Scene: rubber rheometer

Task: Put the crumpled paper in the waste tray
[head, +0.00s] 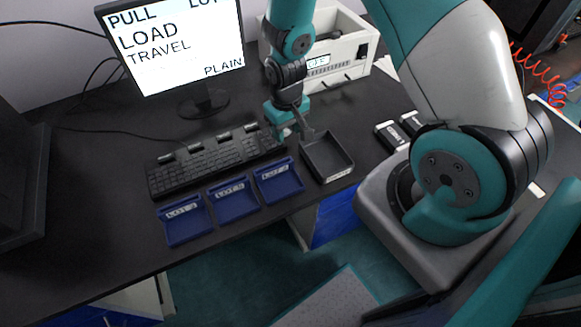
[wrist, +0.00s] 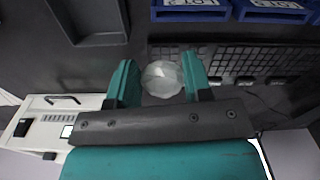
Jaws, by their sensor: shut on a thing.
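The crumpled paper (wrist: 162,79) is a whitish, faceted ball between the two teal fingers of my gripper (wrist: 159,72) in the wrist view. My gripper is shut on it. In the head view my gripper (head: 291,131) is low over the desk, between the keyboard's right end and the waste tray; the paper is mostly hidden there. The waste tray (head: 348,170) is a black, open, square tray with a pale label on its front, just right of my gripper. In the wrist view the tray (wrist: 97,39) is at the upper left. It looks empty.
A black keyboard (head: 213,160) lies left of my gripper. Several blue lot trays, one here (head: 184,239), line the desk's front. A monitor (head: 176,45) and a cream instrument box (head: 345,68) stand behind. Small black-and-white boxes (head: 391,137) lie right of the tray.

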